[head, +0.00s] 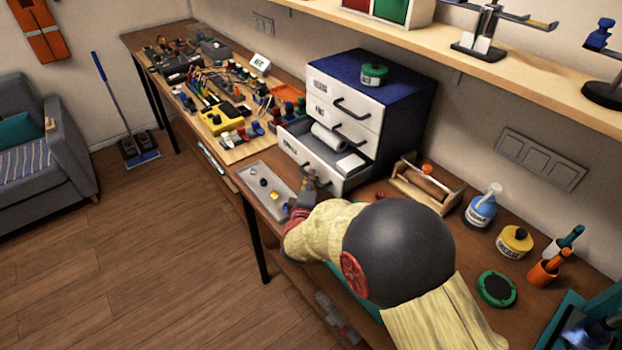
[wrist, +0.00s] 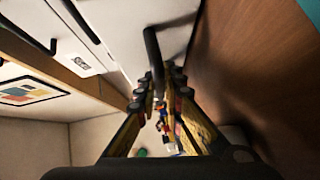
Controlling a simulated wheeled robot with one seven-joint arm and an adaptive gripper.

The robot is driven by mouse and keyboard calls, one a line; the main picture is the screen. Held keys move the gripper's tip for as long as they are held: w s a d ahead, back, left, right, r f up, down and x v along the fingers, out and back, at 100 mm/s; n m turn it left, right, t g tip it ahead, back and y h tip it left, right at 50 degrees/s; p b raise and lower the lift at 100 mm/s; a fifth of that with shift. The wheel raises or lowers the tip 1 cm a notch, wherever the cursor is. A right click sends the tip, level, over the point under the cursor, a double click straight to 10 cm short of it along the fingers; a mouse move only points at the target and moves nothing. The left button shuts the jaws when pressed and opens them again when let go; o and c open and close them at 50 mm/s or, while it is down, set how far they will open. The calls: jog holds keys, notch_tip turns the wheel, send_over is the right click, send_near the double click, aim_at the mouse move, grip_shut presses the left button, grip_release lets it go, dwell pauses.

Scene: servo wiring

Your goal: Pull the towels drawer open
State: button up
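The towels drawer (head: 300,158) is the bottom drawer of a blue cabinet with white fronts. It stands well out of the cabinet, with a white roll (head: 329,138) and a white flat item (head: 351,162) inside. Its label is too small to read surely. My gripper (head: 311,180) is at the drawer's front face, partly hidden by my own arm. In the wrist view, the dark bar handle (wrist: 152,48) runs between the two fingers of my gripper (wrist: 159,78), which look closed around it. The white drawer front (wrist: 110,40) lies just beyond.
A grey tray (head: 262,188) with small parts lies below the open drawer. A wooden tool caddy (head: 428,185) stands right of the cabinet. A wiring board (head: 232,118) fills the bench to the left. A green-lidded tin (head: 373,74) sits on the cabinet.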

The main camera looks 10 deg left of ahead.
grip_shut()
dwell(0.3)
jog(key=s+a+p, duration=0.2)
jog(key=s, duration=0.1)
jog(key=shift+s+a+p, duration=0.15)
jog(key=shift+a+p, duration=0.15)
jog(key=shift+a, duration=0.1)
jog(key=o, duration=0.6)
grip_release()
jog(key=shift+c, duration=0.2)
